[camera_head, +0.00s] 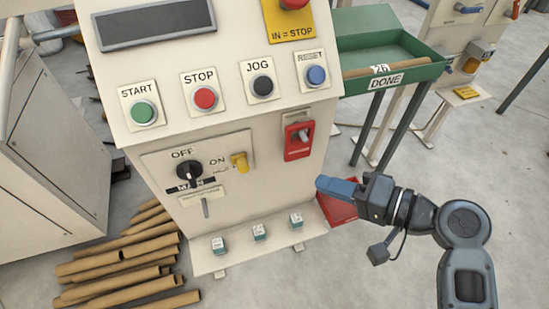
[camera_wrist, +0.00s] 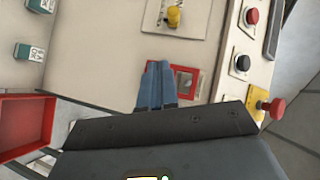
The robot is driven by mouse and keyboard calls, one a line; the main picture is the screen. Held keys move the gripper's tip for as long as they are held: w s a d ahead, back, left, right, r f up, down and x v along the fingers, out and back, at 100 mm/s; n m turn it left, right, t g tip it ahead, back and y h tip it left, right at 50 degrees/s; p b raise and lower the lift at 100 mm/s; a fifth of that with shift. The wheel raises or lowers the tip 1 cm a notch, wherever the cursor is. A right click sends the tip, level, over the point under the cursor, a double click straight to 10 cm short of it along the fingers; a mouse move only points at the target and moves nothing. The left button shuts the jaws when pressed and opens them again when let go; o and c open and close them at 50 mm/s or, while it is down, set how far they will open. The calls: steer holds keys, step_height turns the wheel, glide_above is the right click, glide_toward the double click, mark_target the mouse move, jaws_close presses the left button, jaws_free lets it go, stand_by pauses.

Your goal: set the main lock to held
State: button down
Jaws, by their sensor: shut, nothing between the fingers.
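The machine's panel carries a black rotary switch (camera_head: 188,171) between OFF and ON marks, with a partly hidden label below it. A yellow lock-like piece (camera_head: 239,161) sits right of the switch; it also shows at the top of the wrist view (camera_wrist: 174,17). I cannot tell its state. My gripper (camera_head: 321,184) has blue fingers, shut and empty, in front of the machine's lower right side. In the wrist view the gripper (camera_wrist: 158,66) overlaps a red-framed fitting (camera_wrist: 186,82) and partly hides it. No contact is clear.
The red fitting with a grey lever (camera_head: 299,140) is on the panel's right. START, STOP, JOG and RESET buttons (camera_head: 205,98) are above. Small tagged blocks (camera_head: 259,232) sit on the lower ledge. A red bin (camera_head: 340,208) is behind my gripper; a green tray (camera_head: 420,70) stands right.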

steer(key=shift+w+d+r+n+g+y, duration=0.15)
steer(key=shift+w+r+n+g+y, duration=0.35)
steer(key=shift+w+r, duration=0.55)
glide_toward(247, 160)
steer(key=w+a, duration=0.1)
steer(key=w, duration=0.2)
steer(key=a, duration=0.1)
steer(key=s+a, duration=0.1)
steer(key=a, duration=0.1)
steer(key=shift+s+f, duration=0.2)
steer(key=shift+f, duration=0.05)
steer(key=shift+s+a+f, duration=0.1)
steer(key=shift+a+f, duration=0.05)
steer(key=shift+a, duration=0.2)
